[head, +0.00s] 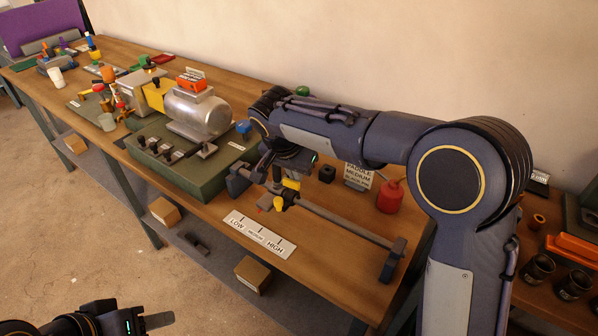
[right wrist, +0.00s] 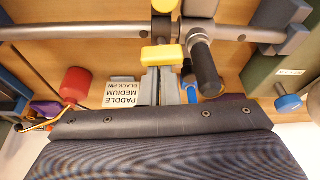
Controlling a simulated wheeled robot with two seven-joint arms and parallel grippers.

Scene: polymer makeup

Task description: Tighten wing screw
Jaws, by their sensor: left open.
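A grey rod (head: 342,222) runs between two dark end blocks on the workbench, with a slider on it. A yellow wing-like piece (head: 291,184), likely the wing screw, sits at the slider; it also shows in the right wrist view (right wrist: 163,54). A second small yellow part (head: 278,203) is on the slider's near side. My right gripper (right wrist: 160,72) has its grey fingers close together right at the yellow piece; whether they grip it is hidden. My left gripper (head: 160,320) is open and empty at the lower left, away from the bench.
A LOW-MEDIUM-HIGH scale plate (head: 259,235) lies before the rod. A red bottle (head: 391,196) and a PADDLE MEDIUM BLACK PIN sign (head: 358,176) stand behind it. A green base (head: 190,172) with a motor (head: 198,112) and blue knob (head: 243,127) is to the left.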

